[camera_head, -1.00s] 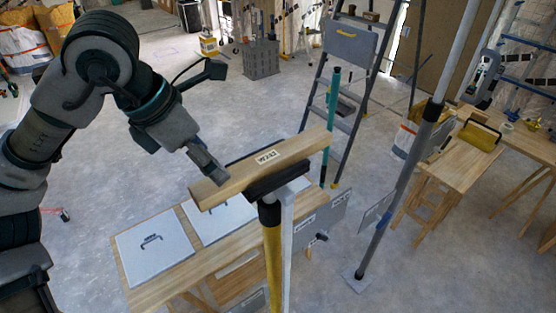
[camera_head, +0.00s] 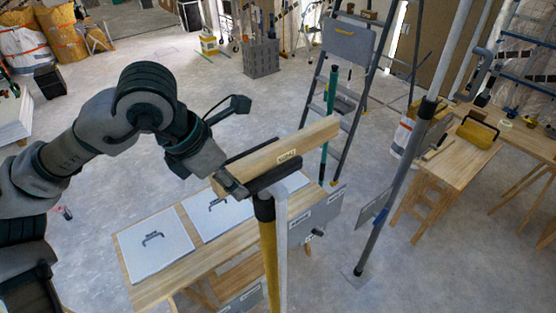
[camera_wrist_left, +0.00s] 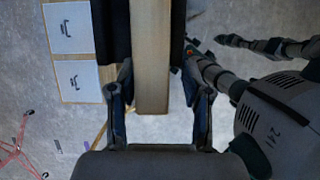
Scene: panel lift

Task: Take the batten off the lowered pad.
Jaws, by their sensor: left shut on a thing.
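The batten (camera_head: 305,146) is a pale wooden bar with a small white label on its side. It runs from my left gripper up to the right, and it also shows in the wrist view (camera_wrist_left: 150,60). The pad (camera_head: 275,181) is a black bar on top of a yellow prop. The batten's label side shows above the pad's near edge; I cannot tell whether they touch. My left gripper (camera_head: 234,187) is shut on the batten's near left end, with a finger on each side in the wrist view (camera_wrist_left: 160,108).
Behind the prop, a wooden bench (camera_head: 137,290) carries two white panels (camera_head: 155,246). A stepladder (camera_head: 345,80) stands behind the batten. A grey pole (camera_head: 402,170) rises to the right, near a small wooden table (camera_head: 455,170). Open floor lies at right front.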

